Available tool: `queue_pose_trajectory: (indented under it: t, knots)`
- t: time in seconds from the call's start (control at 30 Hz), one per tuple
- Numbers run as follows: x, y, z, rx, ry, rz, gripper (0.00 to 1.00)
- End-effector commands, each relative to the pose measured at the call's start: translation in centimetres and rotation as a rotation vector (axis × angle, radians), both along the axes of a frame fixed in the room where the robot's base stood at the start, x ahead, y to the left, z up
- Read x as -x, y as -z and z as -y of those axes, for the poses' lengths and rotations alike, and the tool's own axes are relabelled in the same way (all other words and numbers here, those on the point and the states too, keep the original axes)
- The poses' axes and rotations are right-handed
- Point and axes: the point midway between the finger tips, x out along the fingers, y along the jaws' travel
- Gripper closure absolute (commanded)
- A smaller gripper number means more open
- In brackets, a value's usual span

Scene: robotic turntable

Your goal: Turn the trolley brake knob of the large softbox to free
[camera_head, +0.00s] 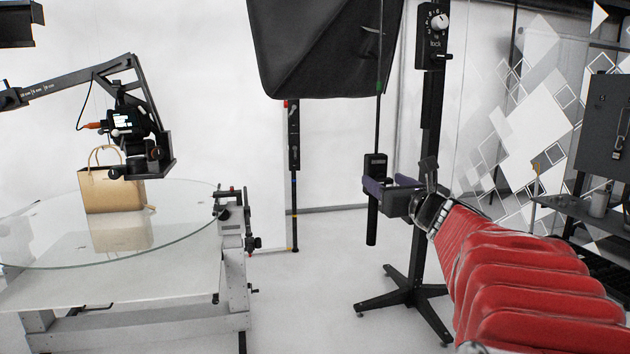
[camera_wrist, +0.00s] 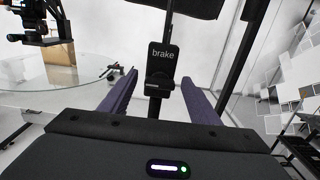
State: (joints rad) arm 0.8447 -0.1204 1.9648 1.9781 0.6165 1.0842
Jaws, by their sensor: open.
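The large softbox (camera_head: 325,50) is a big black hood at the top of the head view. Below it hangs a black brake box (camera_head: 375,162) on a thin rod. In the wrist view the brake box (camera_wrist: 162,58) faces me, with "brake" in white letters. Its dark knob (camera_wrist: 158,86) sits below the label. My gripper (camera_head: 374,187) is at the box's lower part. In the wrist view my gripper (camera_wrist: 158,78) is open, with one purple finger on each side of the knob. Gaps show between the knob and both fingers. The knob's setting is not readable.
A black stand (camera_head: 430,130) right of the brake box carries a dial box (camera_head: 434,35) marked "lock". A glass turntable (camera_head: 170,225) with a paper bag (camera_head: 112,188) stands left. A camera on an arm (camera_head: 130,125) hangs over it. Floor between is clear.

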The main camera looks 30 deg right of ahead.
Motion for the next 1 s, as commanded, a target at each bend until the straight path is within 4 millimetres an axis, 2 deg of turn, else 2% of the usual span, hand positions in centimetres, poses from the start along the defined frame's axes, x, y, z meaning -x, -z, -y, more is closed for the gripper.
queue_pose_trajectory:
  t: [0.07,0.63,1.0]
  knots:
    - [0.03,0.0,0.02,0.0,0.001,0.0,0.45]
    - [0.07,0.0,0.06,0.0,0.001,0.0,0.85]
    - [0.09,0.01,0.08,0.04,0.003,-0.013,0.85]
